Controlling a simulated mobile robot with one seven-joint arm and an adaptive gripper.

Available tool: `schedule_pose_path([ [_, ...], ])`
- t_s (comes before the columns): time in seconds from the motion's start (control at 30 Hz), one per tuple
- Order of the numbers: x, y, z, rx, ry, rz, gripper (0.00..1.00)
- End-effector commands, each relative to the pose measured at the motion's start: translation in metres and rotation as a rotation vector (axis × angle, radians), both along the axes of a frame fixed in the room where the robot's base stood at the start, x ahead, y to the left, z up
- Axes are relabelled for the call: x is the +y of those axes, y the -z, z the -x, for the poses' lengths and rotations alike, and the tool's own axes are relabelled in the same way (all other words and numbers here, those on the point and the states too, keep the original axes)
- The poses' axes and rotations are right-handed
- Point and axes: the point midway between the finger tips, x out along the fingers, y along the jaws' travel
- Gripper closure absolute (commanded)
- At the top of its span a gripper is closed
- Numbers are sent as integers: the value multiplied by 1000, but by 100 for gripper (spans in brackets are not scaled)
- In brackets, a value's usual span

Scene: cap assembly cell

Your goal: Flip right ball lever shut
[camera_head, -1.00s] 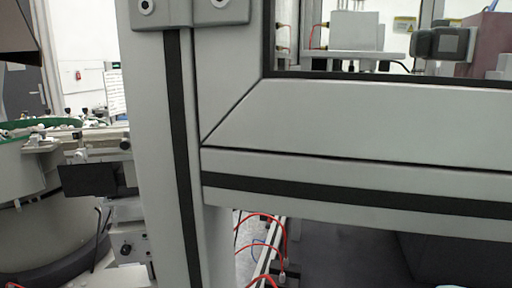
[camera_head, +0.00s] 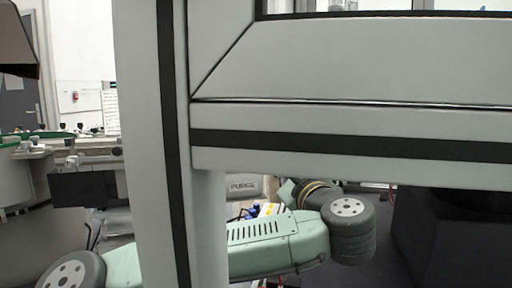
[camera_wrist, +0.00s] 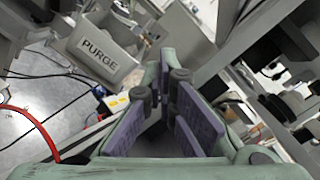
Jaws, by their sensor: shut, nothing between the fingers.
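My gripper (camera_wrist: 163,85) fills the middle of the wrist view. Its purple-padded fingers point away from the camera, with nothing held between them, and it is shut. I cannot make out the right ball lever for certain in either view. It may be hidden behind the fingers or the frame. In the head view my green arm reaches below the grey frame beam, and the gripper itself is not clear there.
A grey box marked PURGE (camera_wrist: 101,50) stands left of the fingers, also in the head view (camera_head: 243,187). A blue fitting (camera_wrist: 99,92) and red tube (camera_wrist: 70,151) are nearby. A thick grey post (camera_head: 152,150) and beam (camera_head: 350,125) block much of the head view.

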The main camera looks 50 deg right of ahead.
Motion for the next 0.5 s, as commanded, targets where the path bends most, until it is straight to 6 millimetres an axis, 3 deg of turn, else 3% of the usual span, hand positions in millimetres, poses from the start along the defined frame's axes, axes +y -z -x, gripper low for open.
schedule_pose_path([
  [0.33, 0, 0, 0, -5, -3, -6, 100],
  [0.5, -6, -2, -12, -3, -5, -6, 100],
])
